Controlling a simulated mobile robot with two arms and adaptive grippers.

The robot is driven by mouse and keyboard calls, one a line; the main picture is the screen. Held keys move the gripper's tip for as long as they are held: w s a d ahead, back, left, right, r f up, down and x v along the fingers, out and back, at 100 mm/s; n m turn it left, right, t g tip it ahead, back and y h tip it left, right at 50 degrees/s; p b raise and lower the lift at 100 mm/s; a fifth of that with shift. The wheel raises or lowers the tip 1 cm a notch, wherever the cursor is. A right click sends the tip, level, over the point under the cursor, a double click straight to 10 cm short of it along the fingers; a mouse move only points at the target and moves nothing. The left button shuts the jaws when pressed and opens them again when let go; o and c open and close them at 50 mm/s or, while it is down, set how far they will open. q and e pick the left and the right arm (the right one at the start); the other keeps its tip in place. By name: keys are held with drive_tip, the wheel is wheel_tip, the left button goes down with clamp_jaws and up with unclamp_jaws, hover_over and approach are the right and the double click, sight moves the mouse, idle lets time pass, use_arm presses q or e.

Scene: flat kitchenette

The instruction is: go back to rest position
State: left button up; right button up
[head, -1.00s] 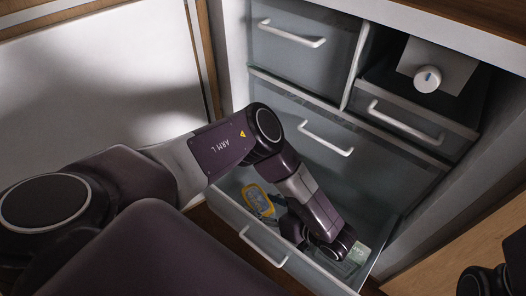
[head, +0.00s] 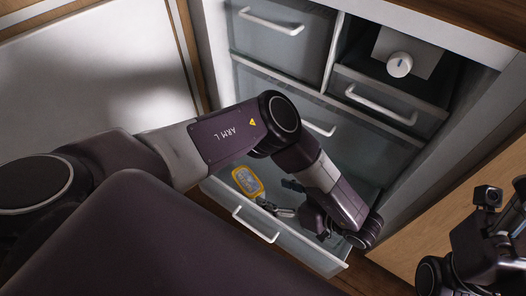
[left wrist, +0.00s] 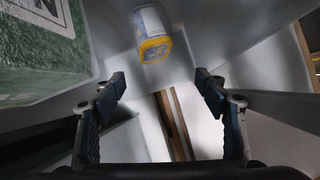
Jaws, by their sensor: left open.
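My left gripper (head: 278,195) is over the open lower drawer (head: 217,192), its fingers pointing left toward a yellow-rimmed container (head: 248,181). In the left wrist view its two fingers (left wrist: 160,80) are wide apart with nothing between them. The yellow and white container (left wrist: 152,35) lies beyond the fingertips there, apart from them. A green box (left wrist: 45,50) fills the upper left of that view; in the head view I cannot make it out. My right gripper is at the lower right edge of the head view, dark and partly cut off, so its jaws are unclear.
The lower drawer's front handle (head: 256,225) faces me. Closed drawers stand above it, one with a handle (head: 271,21). A white knob (head: 399,64) sits in the upper right compartment. The cabinet's wooden side panel (head: 462,225) stands close to my right arm.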

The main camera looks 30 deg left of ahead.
use_arm(q)
drive_tip(key=shift+v, duration=1.1)
